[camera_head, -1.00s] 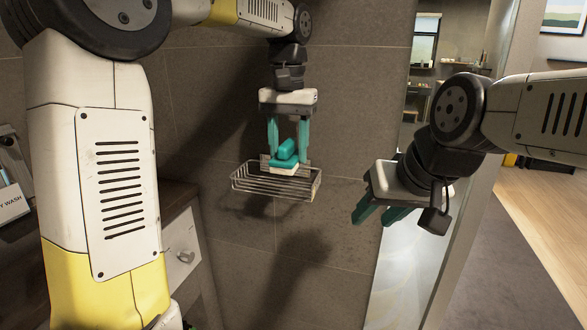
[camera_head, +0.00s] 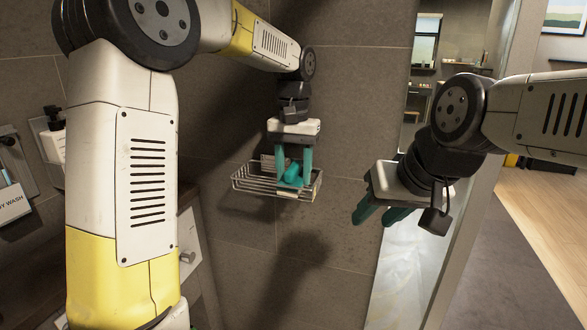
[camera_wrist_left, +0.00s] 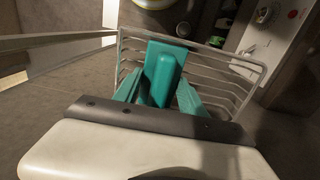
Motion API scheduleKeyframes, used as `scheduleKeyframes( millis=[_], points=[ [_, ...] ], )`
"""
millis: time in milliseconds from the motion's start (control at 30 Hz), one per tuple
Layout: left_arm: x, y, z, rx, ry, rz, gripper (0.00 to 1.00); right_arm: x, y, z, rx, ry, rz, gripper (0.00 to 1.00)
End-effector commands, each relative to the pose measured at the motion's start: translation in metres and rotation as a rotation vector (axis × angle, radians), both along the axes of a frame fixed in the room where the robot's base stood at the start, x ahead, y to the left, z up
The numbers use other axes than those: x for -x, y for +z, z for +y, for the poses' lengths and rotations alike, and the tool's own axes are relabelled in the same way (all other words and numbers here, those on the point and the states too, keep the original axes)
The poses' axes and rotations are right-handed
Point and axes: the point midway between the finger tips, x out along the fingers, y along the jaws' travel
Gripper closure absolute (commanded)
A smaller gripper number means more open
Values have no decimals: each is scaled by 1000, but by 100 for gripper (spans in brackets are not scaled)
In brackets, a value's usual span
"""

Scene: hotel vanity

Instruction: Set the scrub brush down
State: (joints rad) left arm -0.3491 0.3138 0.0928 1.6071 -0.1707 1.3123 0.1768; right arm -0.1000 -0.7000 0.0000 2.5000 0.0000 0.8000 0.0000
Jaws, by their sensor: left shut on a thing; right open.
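The scrub brush (camera_head: 292,174) has a teal handle and pale bristles at its lower edge. My left gripper (camera_head: 293,180) is shut on it, with teal fingers at either side. The brush is at the wire basket (camera_head: 247,186) on the tiled wall, within its outline; I cannot tell whether it touches the basket floor. In the left wrist view the brush (camera_wrist_left: 163,72) lies between the fingers of my left gripper (camera_wrist_left: 160,97), over the wire bars. My right gripper (camera_head: 380,213) is open and empty, to the right of the basket.
A glass or mirror edge (camera_head: 432,235) stands behind my right gripper. At the left are wall-mounted wash dispensers (camera_head: 12,204) and a cabinet with a knob (camera_head: 187,257). The wall below the basket is clear.

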Motion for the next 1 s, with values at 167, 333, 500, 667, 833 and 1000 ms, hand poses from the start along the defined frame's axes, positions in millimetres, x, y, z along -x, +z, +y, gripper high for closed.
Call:
scheduleKeyframes(
  millis=[167,333,500,667,833,1000],
  points=[
    [0,-1,0,0,0,0,96,0,0,0,0,0,0,59],
    [0,-4,0,0,0,1,40,0,0,0,0,0,0,59],
    [0,-4,0,0,0,0,30,0,0,0,0,0,0,59],
    [0,-4,0,0,0,0,30,0,0,0,0,0,0,59],
    [-1,6,0,1,0,-3,30,0,0,0,0,0,0,59],
    [-2,38,-1,2,0,-4,30,0,0,0,0,0,0,59]
  ],
)
